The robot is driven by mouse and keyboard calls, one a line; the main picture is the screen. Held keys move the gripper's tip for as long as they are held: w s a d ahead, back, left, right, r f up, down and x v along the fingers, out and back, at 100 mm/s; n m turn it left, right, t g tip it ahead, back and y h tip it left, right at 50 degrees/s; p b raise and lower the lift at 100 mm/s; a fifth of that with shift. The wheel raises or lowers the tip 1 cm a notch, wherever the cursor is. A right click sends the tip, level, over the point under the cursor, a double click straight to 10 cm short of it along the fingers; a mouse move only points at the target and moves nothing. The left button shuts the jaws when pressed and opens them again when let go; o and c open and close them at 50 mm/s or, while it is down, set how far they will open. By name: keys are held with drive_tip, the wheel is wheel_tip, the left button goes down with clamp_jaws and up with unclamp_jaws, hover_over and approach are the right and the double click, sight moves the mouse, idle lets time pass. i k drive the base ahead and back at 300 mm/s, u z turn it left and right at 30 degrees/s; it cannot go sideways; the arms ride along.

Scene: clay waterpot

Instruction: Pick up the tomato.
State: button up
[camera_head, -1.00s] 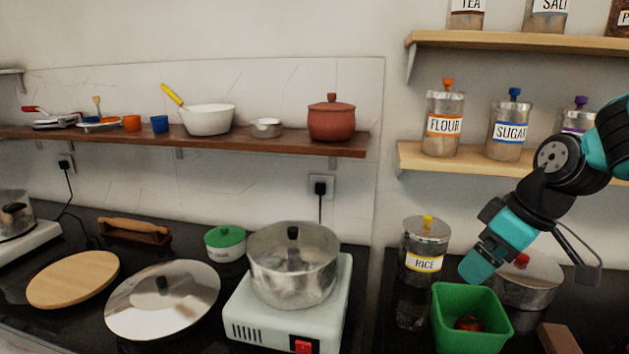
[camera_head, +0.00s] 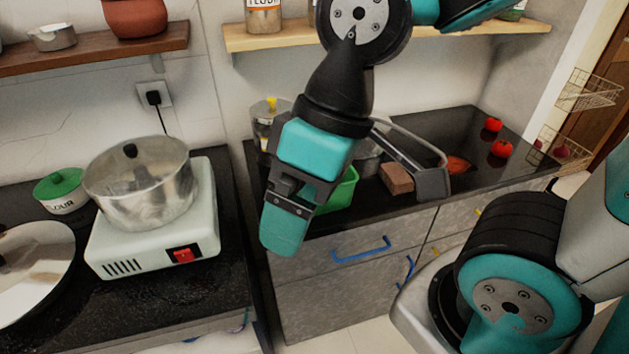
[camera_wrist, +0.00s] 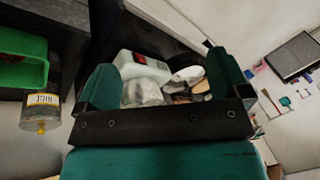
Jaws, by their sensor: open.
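Two red tomatoes (camera_head: 493,124) (camera_head: 501,148) sit on the black counter toward its right end in the head view. A flatter orange-red thing (camera_head: 457,163) lies to their left, partly behind my gripper; I cannot tell what it is. My gripper (camera_head: 359,218) is open and empty, hanging in front of the counter, left of and apart from the tomatoes.
A brown block (camera_head: 397,178) lies on the counter right of the bin. A rice jar (camera_wrist: 40,110) stands beside the bin. A metal pot (camera_head: 143,180) sits on a white stove (camera_head: 158,230) at left. A shelf (camera_head: 400,36) hangs above the counter. Blue-handled drawers (camera_head: 361,250) are below.

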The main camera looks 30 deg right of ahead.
sight(501, 148)
drive_tip(key=z, duration=3.1)
drive_tip(key=i, duration=1.45)
drive_tip(key=u, duration=3)
